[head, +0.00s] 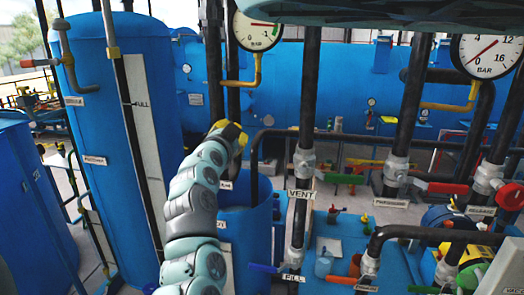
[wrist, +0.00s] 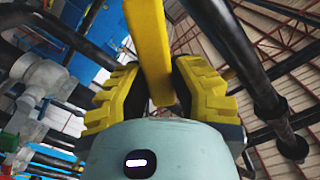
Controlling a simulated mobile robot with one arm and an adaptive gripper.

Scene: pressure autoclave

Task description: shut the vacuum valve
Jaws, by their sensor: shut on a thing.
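My gripper (head: 232,136) is at the dark pipe in the middle of the head view, at the end of my raised arm. The wrist view shows its two yellow-and-black fingers (wrist: 156,92) closed around a yellow lever (wrist: 148,42), which looks like the vacuum valve's handle. The lever runs from the top edge of that view down between the fingers. The valve body is hidden behind my arm and gripper in the head view. A small label (head: 226,185) below is partly covered by my arm, so its full word cannot be read.
The vent valve (head: 304,163) and its green lever (head: 342,178) are to the right. Farther right are red levers (head: 449,188) and a blue lever (head: 263,267) is lower down. A pressure gauge (head: 258,28) hangs above. A tall blue tank (head: 105,120) stands left.

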